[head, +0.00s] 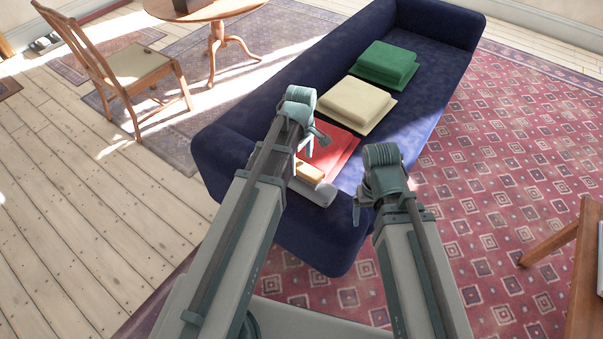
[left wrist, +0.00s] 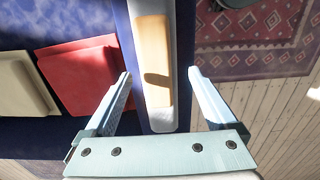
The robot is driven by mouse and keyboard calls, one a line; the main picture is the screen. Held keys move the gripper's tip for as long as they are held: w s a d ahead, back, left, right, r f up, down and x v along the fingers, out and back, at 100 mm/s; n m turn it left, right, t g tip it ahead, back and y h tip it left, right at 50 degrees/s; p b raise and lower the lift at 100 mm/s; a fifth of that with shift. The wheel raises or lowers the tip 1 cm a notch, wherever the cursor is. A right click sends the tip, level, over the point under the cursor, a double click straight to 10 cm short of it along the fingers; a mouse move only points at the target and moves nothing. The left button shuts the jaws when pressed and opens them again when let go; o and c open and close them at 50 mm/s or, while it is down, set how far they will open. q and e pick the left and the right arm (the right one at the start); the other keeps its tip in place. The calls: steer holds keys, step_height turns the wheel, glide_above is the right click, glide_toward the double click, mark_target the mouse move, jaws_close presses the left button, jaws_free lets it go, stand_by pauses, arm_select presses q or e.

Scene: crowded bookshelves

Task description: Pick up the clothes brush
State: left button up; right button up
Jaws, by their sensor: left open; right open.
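The clothes brush, as far as I can tell, is the tan wooden piece (head: 311,172) on a pale grey tray (head: 323,193) at the near end of the blue sofa. In the left wrist view the brush (left wrist: 154,48) lies lengthwise on the narrow tray (left wrist: 163,122), with a dark shadow across it. My left gripper (head: 309,156) is open above the brush. Its fingertips (left wrist: 160,73) stand either side of the brush and tray, with nothing gripped. My right gripper (head: 358,208) is open and empty, to the right of the tray; its fingers are partly hidden.
Folded red (head: 335,146), cream (head: 356,102) and green (head: 386,64) cloths lie along the blue sofa (head: 430,55). A wooden chair (head: 130,65) and round table (head: 215,12) stand at the upper left. A wooden piece of furniture (head: 560,235) is at the right edge.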

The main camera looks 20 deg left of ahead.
mark_target(302, 166)
arm_select(q)
steer(key=shift+w+f+b, duration=0.15)
steer(key=shift+f+b, duration=1.15)
steer(key=shift+f, duration=0.05)
steer(key=shift+w+f+b, duration=0.15)
steer(key=shift+f+b, duration=1.15)
steer(key=shift+f, duration=0.05)
steer(key=shift+r, duration=0.1)
steer(key=shift+c, duration=0.2)
jaws_close()
